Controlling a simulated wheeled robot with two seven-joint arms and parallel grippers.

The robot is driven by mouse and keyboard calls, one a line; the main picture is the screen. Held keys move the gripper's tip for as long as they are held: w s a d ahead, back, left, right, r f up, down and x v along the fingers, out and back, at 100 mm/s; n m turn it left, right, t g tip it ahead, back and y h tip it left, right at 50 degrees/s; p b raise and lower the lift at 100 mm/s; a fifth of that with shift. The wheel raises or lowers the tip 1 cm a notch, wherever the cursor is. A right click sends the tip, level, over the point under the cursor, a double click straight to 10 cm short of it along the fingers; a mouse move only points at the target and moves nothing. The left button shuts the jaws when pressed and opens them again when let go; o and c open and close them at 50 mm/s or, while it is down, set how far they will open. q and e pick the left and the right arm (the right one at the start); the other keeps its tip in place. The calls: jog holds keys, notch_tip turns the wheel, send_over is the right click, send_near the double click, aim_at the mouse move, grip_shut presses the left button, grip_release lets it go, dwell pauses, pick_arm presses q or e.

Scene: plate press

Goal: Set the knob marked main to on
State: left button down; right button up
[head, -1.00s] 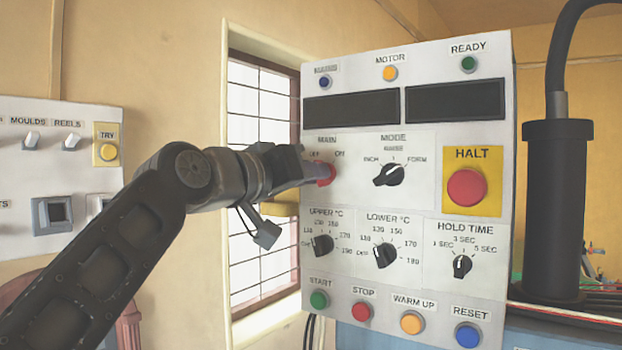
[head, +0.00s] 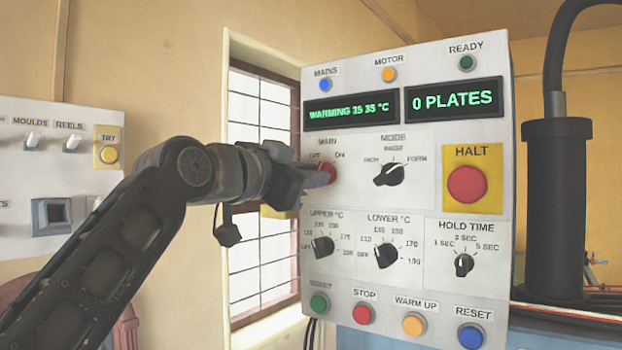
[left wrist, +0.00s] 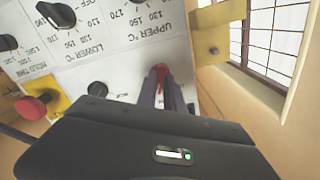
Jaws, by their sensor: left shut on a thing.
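The red main knob (head: 328,172) sits under the label MAIN on the white control panel (head: 430,215), with OFF and ON marked above it. My left gripper (head: 318,177) is shut on this knob, its fingers reaching in from the left. In the left wrist view the two fingers (left wrist: 172,88) lie on either side of the red knob (left wrist: 160,70). The fingers hide much of the knob, so its pointer is hard to read. The blue MAINS lamp (head: 325,85) is bright. The left display (head: 352,108) reads WARMING 35 35 °C and the right display (head: 455,99) reads 0 PLATES.
The mode knob (head: 388,174) is close to the right of the main knob. The upper temperature knob (head: 322,247) is below it. A large red HALT button (head: 467,184) sits on yellow further right. A second panel (head: 60,165) hangs at the left.

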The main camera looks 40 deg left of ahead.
pick_arm(q)
jog(key=shift+m, duration=0.6)
jog(key=c, duration=1.5)
grip_release()
jog(key=shift+o, duration=0.2)
jog(key=shift+s, duration=0.1)
jog(key=s+b, duration=0.2)
jog(key=s, duration=0.5)
jog(key=shift+s, duration=0.35)
jog(key=shift+d, duration=0.1)
